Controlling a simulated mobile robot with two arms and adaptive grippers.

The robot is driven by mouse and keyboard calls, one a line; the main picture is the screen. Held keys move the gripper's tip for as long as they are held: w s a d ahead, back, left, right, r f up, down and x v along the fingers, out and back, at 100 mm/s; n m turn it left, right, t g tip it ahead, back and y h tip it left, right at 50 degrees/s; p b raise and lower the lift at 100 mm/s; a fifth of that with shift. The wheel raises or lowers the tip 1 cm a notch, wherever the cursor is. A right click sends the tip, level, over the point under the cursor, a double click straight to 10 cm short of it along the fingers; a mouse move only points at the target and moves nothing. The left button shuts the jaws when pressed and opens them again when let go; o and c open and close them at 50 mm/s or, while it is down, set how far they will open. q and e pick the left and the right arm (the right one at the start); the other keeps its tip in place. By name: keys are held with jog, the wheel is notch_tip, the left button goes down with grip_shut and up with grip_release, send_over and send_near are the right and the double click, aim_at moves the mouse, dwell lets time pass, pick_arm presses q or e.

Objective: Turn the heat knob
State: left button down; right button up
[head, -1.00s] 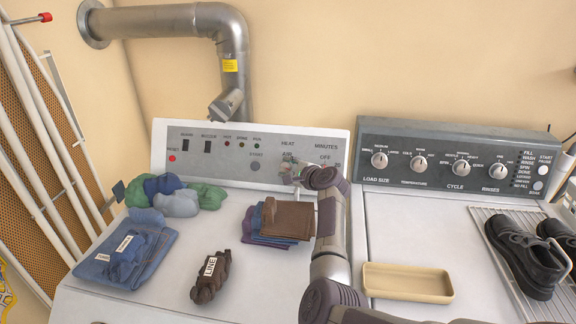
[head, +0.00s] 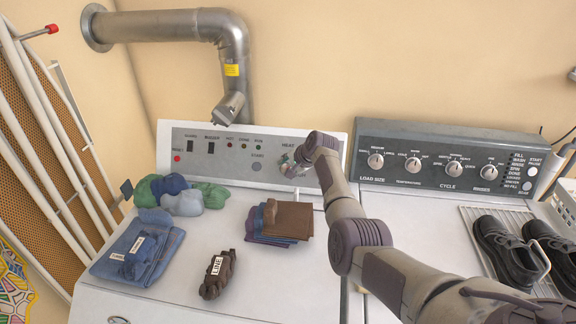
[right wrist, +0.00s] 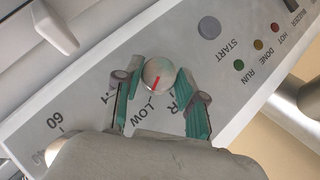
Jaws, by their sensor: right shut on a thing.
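The heat knob (right wrist: 159,73) is pale and round with a red pointer line. In the right wrist view the line points down and slightly left, towards the word LOW on the dryer panel (right wrist: 228,75). My right gripper (right wrist: 157,82) is shut on the knob, with one green-padded finger on each side. In the head view my right gripper (head: 288,164) is at the panel (head: 215,150) under the word HEAT. It hides the knob there, and my arm hides the panel's right part. My left gripper is not in view.
Folded brown and purple cloths (head: 283,220), a labelled dark bundle (head: 217,275), folded jeans (head: 138,250) and green and blue cloths (head: 180,195) lie on the dryer top. The washer panel (head: 440,165) and black shoes (head: 505,250) are at the right.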

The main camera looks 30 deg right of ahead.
jog(key=shift+n+g, duration=0.4)
dwell(0.3)
jog(key=o, duration=1.1)
jog(key=shift+o, duration=0.2)
jog(key=v, duration=1.2)
jog(key=shift+a, duration=0.2)
